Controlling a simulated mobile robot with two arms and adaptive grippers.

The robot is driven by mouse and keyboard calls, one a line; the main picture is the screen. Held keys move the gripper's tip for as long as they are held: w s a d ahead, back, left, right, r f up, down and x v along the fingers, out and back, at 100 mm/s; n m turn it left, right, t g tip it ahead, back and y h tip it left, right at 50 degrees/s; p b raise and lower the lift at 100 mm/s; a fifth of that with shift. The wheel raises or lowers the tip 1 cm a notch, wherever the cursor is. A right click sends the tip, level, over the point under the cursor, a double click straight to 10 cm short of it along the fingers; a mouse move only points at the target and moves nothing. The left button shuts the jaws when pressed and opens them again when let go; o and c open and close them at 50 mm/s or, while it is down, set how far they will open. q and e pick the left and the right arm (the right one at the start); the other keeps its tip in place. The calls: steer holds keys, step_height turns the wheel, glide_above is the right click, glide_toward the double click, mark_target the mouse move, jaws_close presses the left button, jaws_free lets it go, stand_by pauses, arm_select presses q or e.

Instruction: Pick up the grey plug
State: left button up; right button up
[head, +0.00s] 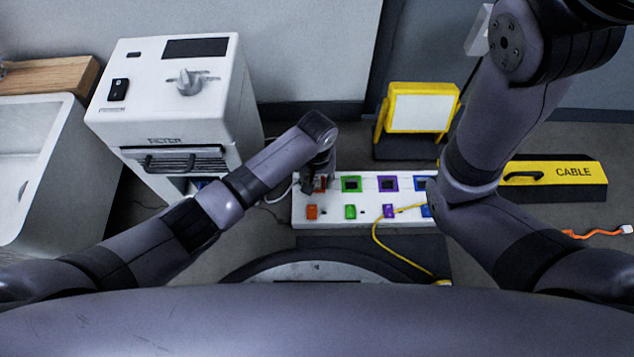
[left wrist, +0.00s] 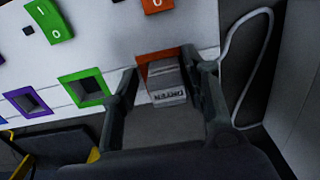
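The grey plug (left wrist: 167,88) sits in the orange-framed socket (left wrist: 145,57) of the white power strip (left wrist: 110,50). It has dark lettering on its face, upside down in the left wrist view. My left gripper (left wrist: 159,62) is open, with one finger on each side of the plug. A gap shows at the left finger; the right finger is very close to the plug, and I cannot tell whether it touches. In the head view my left gripper (head: 318,180) is over the left end of the strip (head: 336,215) and mostly hides the plug. My right gripper is not in view.
Green (head: 351,184), purple (head: 388,183) and blue sockets continue along the strip, with coloured switches (head: 350,212) in front. A white cable (left wrist: 248,70) curves beside the strip. A filter machine (head: 165,120) stands left, a yellow lamp (head: 418,108) behind. A yellow cable (head: 385,248) crosses the strip.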

arm_select(q)
steer(key=c, duration=0.8)
steer(key=shift+c, duration=0.4)
steer(key=shift+d+r, duration=0.1)
steer(key=shift+r, duration=0.05)
